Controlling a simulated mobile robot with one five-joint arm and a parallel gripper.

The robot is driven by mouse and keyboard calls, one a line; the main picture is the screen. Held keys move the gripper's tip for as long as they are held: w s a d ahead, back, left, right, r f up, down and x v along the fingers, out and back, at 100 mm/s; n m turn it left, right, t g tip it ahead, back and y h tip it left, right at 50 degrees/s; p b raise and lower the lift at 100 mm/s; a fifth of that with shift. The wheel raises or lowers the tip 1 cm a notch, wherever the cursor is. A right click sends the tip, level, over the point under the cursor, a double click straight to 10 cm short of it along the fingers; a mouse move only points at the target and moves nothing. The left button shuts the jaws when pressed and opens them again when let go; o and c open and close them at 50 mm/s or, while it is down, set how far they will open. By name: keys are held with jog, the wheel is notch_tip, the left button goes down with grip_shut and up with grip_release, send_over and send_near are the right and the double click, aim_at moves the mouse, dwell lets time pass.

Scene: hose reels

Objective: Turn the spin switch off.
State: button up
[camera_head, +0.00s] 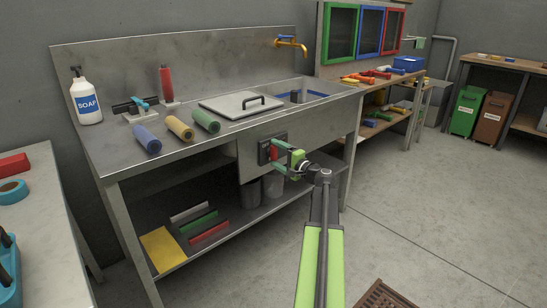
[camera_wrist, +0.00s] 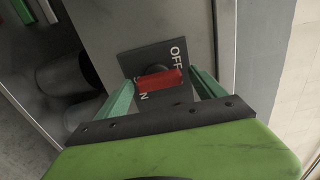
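The spin switch is a red handle (camera_head: 274,151) on a dark plate fixed to the front panel of the sink bench. In the wrist view the red handle (camera_wrist: 159,80) lies across the plate (camera_wrist: 140,60), with OFF above it and a partly hidden word ending in N below. Which word the handle points to is hard to tell. My gripper (camera_head: 284,156) is in front of the switch. Its green fingers (camera_wrist: 161,80) are open, one on each side of the handle, with small gaps seeming to show.
The metal sink bench (camera_head: 112,150) carries a soap bottle (camera_head: 86,101), coloured rolls and a lidded basin (camera_head: 240,104). Grey bins (camera_head: 272,185) stand on its lower shelf, below the switch. A brown floor grate (camera_head: 384,294) is at the front. The floor to the right is clear.

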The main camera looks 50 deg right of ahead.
jog(key=s+a, duration=0.1)
jog(key=s, duration=1.6)
jog(key=shift+s, duration=0.25)
jog(key=shift+a, duration=0.1)
